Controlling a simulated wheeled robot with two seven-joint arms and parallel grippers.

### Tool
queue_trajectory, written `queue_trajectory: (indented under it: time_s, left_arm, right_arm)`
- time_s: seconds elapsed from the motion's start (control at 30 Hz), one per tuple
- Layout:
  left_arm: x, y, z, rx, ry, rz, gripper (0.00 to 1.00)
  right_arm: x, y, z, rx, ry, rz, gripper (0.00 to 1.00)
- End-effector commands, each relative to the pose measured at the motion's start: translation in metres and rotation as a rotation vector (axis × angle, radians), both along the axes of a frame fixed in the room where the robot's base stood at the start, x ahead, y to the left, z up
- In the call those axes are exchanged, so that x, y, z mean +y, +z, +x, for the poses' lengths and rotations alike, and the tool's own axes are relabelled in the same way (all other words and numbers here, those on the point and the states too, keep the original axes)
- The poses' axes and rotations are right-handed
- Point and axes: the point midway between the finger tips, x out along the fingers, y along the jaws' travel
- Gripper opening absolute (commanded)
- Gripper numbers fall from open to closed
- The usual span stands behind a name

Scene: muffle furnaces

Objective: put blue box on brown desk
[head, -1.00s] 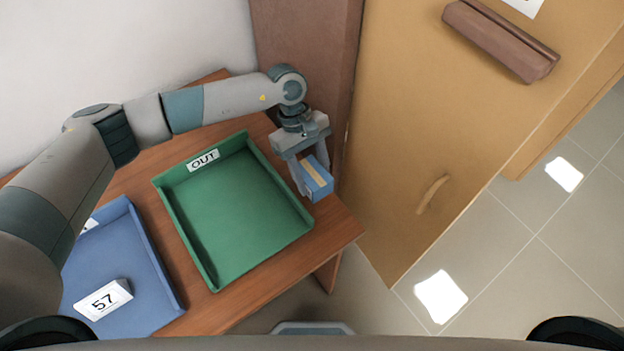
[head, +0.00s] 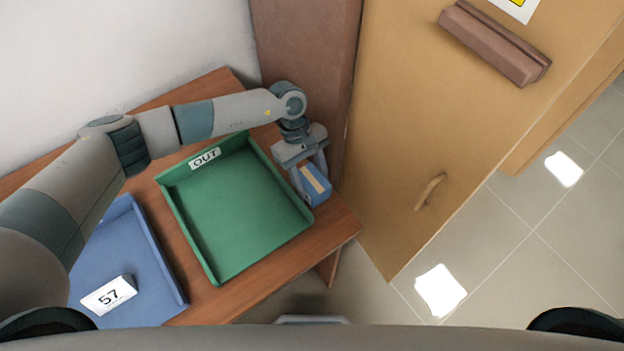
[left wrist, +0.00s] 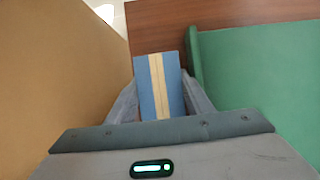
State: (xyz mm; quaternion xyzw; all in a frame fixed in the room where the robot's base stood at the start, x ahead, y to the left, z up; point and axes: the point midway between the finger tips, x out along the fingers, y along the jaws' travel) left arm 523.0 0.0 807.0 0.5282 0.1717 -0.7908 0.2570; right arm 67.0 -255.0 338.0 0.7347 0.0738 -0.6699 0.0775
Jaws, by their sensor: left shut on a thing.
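The blue box (head: 314,185) has a tan stripe along its top. My left gripper (head: 309,187) is shut on it, with one finger on each side. The box is at the right end of the brown desk (head: 335,226), just right of the green tray. Whether its underside touches the desk cannot be told. In the left wrist view the box (left wrist: 159,86) sits between the fingers (left wrist: 160,95), with the brown desk (left wrist: 160,32) beyond it. My right gripper is not in view.
A green tray (head: 236,272) marked OUT stands on the desk left of the box. A blue tray (head: 140,265) holds a white block (head: 109,295) marked 57. A tan cabinet (head: 400,150) with a handle stands close on the right.

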Motion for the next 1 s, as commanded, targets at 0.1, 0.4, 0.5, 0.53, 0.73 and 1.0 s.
queue_trajectory:
  time_s: [0.1,0.4,0.5,0.53,0.73,1.0]
  left_arm:
    - [0.0,-0.001,0.0,0.0,0.0,0.0,0.21]
    - [0.0,-0.002,0.0,0.0,0.001,0.0,0.54]
    - [0.0,-0.002,0.0,0.0,0.001,0.0,0.54]
    - [0.0,-0.002,0.0,0.0,0.001,0.0,0.54]
    - [0.0,0.002,0.0,0.0,0.001,0.0,0.54]
    - [0.007,0.027,0.011,-0.004,0.0,0.0,0.54]
  right_arm:
    - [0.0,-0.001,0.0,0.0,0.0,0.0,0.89]
    - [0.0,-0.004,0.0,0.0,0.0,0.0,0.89]
    - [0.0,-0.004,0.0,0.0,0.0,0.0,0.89]
    - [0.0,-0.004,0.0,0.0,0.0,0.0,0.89]
    - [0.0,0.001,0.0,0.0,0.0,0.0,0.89]
    - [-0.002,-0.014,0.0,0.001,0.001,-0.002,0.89]
